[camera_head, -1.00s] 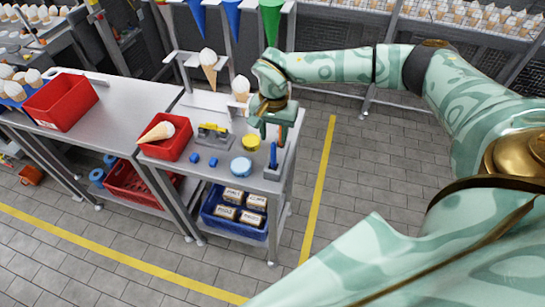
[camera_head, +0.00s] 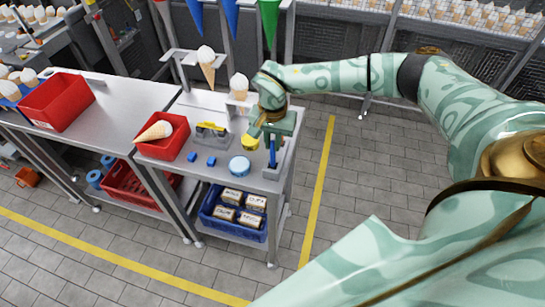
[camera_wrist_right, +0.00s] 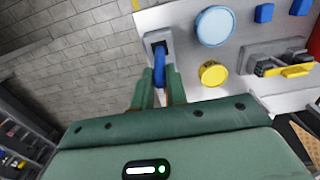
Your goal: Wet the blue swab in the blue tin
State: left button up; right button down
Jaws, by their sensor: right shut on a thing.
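The blue swab (camera_head: 272,150) stands upright in a grey holder (camera_head: 271,173) at the right edge of the small table. My right gripper (camera_head: 273,136) is shut on the blue swab's upper part. In the right wrist view the right gripper's fingers (camera_wrist_right: 160,88) close around the blue swab (camera_wrist_right: 160,66), whose lower end is in the holder. The blue tin (camera_head: 239,166) is a round, light blue-topped tin just left of the holder; it also shows in the right wrist view (camera_wrist_right: 215,25). My left gripper is not in view.
A yellow tin (camera_head: 250,142) stands behind the blue tin. Small blue blocks (camera_head: 211,161), a yellow-handled tool (camera_head: 211,131) and a red bin (camera_head: 160,148) with a cone lie to the left. Cones in a rack (camera_head: 206,62) stand behind. The floor right of the table is clear.

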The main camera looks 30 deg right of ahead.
jog(key=shift+r+p, duration=3.3)
jog(key=shift+r, duration=0.25)
jog(key=shift+s+f, duration=0.1)
jog(key=s+a+n+b, duration=0.9)
jog(key=s+n+b, duration=0.1)
jog(key=b, duration=0.3)
jog(key=shift+s+a+r, duration=0.2)
jog(key=shift+s, duration=0.2)
